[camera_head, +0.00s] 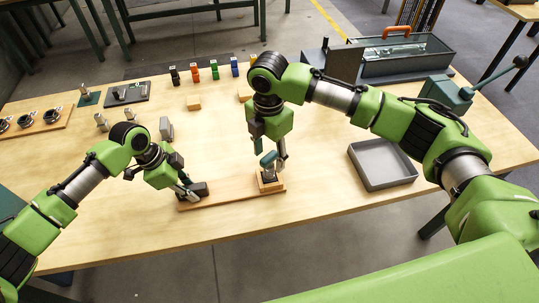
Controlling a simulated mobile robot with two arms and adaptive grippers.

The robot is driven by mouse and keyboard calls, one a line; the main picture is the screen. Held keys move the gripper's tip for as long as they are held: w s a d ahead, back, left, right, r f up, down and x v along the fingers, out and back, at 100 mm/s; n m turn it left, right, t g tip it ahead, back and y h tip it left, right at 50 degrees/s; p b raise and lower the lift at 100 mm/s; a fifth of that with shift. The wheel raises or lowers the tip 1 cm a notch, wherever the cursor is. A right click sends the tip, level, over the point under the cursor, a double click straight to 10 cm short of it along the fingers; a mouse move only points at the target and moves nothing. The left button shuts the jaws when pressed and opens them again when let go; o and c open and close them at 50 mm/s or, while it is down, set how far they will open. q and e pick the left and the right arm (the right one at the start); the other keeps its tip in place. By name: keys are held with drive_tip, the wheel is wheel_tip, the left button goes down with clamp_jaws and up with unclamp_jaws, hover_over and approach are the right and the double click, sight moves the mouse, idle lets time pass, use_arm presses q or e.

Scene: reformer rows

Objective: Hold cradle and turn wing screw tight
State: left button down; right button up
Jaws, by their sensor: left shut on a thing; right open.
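The cradle looks like a long wooden base (228,194) lying near the table's front edge. A dark block (200,189) stands at its left end and a raised wooden block (277,186) at its right end. My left gripper (187,189) is shut on the dark block at the left end. My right gripper (271,163) is open, pointing down just above the raised block. A small blue-grey piece (268,159), perhaps the wing screw, shows between its fingers. Whether the fingers touch it cannot be told, as the gripper partly hides it.
A grey tray (383,165) lies to the right. A long glass-sided case (400,60) with an orange handle stands at the back right. A wooden rack (35,124) is at the left. The table's middle is mostly clear.

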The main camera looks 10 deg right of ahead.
drive_tip(key=shift+r, duration=2.8)
drive_tip(key=c, duration=0.3)
drive_tip(key=shift+r+m, duration=0.4)
drive_tip(key=shift+r, duration=0.75)
drive_tip(key=shift+f, duration=4.75)
clamp_jaws()
